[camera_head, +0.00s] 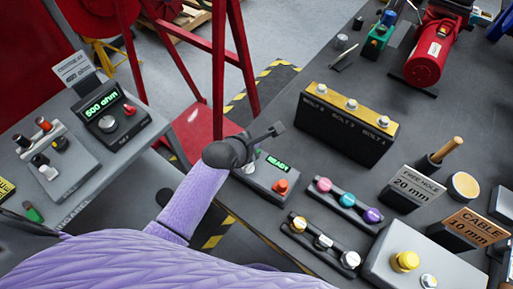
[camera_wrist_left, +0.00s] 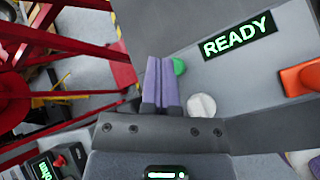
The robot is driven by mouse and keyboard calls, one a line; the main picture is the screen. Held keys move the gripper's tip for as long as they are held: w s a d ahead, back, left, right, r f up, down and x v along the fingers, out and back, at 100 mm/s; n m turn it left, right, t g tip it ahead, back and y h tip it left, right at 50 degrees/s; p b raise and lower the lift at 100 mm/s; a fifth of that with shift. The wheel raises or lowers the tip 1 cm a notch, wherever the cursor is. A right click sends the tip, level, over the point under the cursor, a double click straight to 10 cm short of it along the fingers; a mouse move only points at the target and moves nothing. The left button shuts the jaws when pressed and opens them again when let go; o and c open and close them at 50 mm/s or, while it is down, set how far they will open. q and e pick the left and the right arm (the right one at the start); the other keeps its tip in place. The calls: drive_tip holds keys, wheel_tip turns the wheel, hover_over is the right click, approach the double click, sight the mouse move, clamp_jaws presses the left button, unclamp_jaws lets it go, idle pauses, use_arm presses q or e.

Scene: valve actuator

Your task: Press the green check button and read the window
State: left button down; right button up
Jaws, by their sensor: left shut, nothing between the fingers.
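The grey check box (camera_head: 262,181) sits near the left edge of the right-hand bench. Its window (camera_head: 277,163) is lit and reads READY in green, clearest in the left wrist view (camera_wrist_left: 237,35). The green button (camera_wrist_left: 179,66) shows beside my fingertips in the left wrist view. My right gripper is out of view.
A bolt block (camera_head: 346,125) stands behind the box. Strips of coloured buttons (camera_head: 342,200) and of bolts (camera_head: 319,241) lie to its right. An ohm meter (camera_head: 110,118) is on the left bench. A red ladder (camera_head: 218,70) stands between the benches.

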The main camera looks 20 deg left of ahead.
use_arm(q)
drive_tip(key=shift+f, duration=0.1)
drive_tip(key=shift+f, duration=0.3)
drive_tip(key=shift+f, duration=0.45)
idle(0.5)
idle(0.3)
drive_tip(key=shift+r+p, duration=0.85)
drive_tip(key=shift+r, duration=0.05)
wheel_tip(320, 180, up, 5)
drive_tip(key=p, duration=0.6)
drive_tip(key=shift+r, duration=0.1)
